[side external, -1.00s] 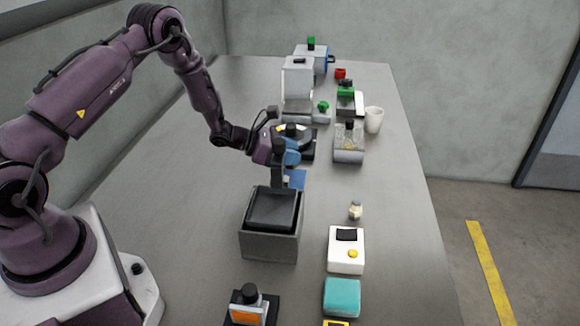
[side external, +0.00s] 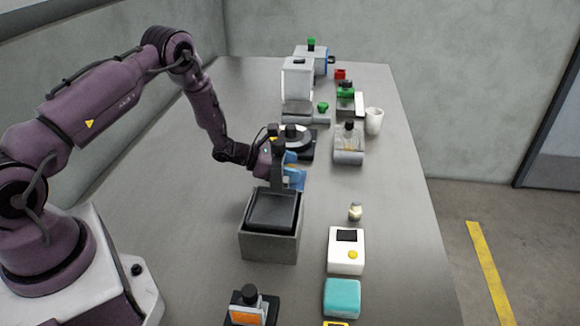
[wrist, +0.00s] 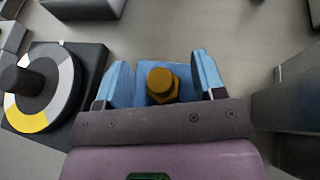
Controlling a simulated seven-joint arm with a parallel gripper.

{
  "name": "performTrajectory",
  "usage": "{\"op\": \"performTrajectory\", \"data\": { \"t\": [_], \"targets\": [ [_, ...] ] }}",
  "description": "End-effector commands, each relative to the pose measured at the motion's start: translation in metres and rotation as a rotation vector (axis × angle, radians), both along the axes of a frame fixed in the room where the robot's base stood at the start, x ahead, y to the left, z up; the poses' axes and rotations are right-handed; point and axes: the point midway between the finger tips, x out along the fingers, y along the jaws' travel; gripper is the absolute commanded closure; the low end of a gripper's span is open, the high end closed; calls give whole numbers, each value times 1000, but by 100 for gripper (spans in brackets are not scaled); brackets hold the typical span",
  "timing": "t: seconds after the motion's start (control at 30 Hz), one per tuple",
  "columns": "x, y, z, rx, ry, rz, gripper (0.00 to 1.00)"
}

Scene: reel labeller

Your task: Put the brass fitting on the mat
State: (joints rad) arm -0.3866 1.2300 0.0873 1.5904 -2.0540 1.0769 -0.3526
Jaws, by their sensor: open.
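The brass fitting (wrist: 162,84), with a hexagonal base and round top, shows in the wrist view over the blue mat (wrist: 150,70) and appears to stand on it. My gripper (wrist: 160,78) is open, with one blue finger on each side of the fitting and a visible gap to each. In the side view my gripper (side external: 291,166) is low over the mat (side external: 298,181), behind the grey box. The fitting cannot be made out there.
A grey open box with a black insert (side external: 270,235) stands just in front of the mat. A reel labeller disc (wrist: 45,85) on a dark base is close on the left in the wrist view. A small pale fitting (side external: 355,211) stands to the right on the table.

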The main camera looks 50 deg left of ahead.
Motion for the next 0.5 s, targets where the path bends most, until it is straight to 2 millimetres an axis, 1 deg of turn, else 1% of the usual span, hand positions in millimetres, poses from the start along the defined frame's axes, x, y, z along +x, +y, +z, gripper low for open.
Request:
{"op": "performTrajectory", "data": {
  "t": [0.1,0.23,0.5],
  "targets": [
    [0,0,3,1,0,0,37],
    [-12,9,9,1,1,4,37],
    [-58,36,31,0,0,5,37]
  ]
}}
